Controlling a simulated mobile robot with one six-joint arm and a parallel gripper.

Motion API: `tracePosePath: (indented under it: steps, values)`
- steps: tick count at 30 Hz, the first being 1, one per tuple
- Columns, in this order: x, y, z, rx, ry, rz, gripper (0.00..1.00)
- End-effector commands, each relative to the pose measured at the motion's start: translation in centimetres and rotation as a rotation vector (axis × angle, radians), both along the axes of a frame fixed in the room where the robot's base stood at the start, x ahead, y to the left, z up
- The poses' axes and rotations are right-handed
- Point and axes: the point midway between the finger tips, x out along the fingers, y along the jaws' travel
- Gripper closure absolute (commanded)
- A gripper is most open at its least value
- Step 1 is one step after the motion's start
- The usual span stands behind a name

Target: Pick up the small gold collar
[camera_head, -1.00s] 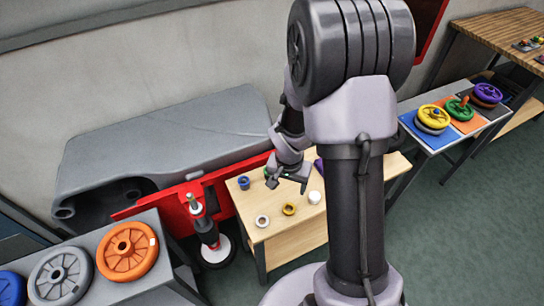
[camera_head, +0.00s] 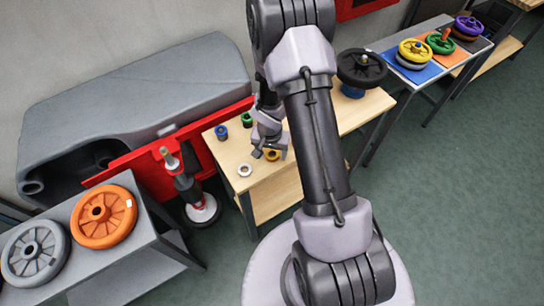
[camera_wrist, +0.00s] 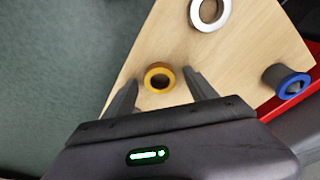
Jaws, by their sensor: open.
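The small gold collar (camera_head: 272,155) stands on the light wooden table, partly hidden by my gripper (camera_head: 268,148) in the head view. In the wrist view the gold collar (camera_wrist: 147,79) is a ring with a dark hole. My gripper (camera_wrist: 162,80) is open and empty there, with one finger on each side of the collar's near part. The collar lies between and slightly past the fingertips, nearer the middle of the gap. I cannot tell how far the fingertips are above the tabletop.
A white collar (camera_head: 244,170), a blue collar (camera_head: 221,132) and a green collar (camera_head: 247,119) stand on the same wooden table (camera_head: 228,155). A black wheel (camera_head: 361,66) stands at the table's right end. A red panel (camera_head: 230,110) runs behind the table.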

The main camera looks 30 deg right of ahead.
Motion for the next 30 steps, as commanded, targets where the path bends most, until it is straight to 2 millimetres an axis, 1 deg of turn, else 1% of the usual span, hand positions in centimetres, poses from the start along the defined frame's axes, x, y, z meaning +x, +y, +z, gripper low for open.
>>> tracePosePath:
  steps: [2, 3, 5, 6, 12, 20, 23, 26, 30]
  values:
    - [0.0, 0.0, 0.1, 0.000, 0.000, 0.000, 0.34]
    - [0.0, 0.0, 0.1, 0.000, 0.000, 0.000, 0.42]
    - [0.0, 0.0, 0.1, 0.000, 0.000, 0.000, 0.54]
    - [0.0, 0.0, 0.1, 0.000, 0.000, 0.000, 0.62]
    - [0.0, 0.0, 0.1, 0.000, 0.000, 0.000, 1.00]
    - [0.0, 0.0, 0.2, 0.000, 0.000, 0.000, 1.00]
    - [0.1, 0.1, 0.6, 0.000, 0.000, 0.000, 1.00]
    - [0.2, 0.2, 1.6, 0.000, 0.000, 0.001, 1.00]
    - [0.5, 0.6, 3.5, 0.001, -0.001, 0.001, 1.00]
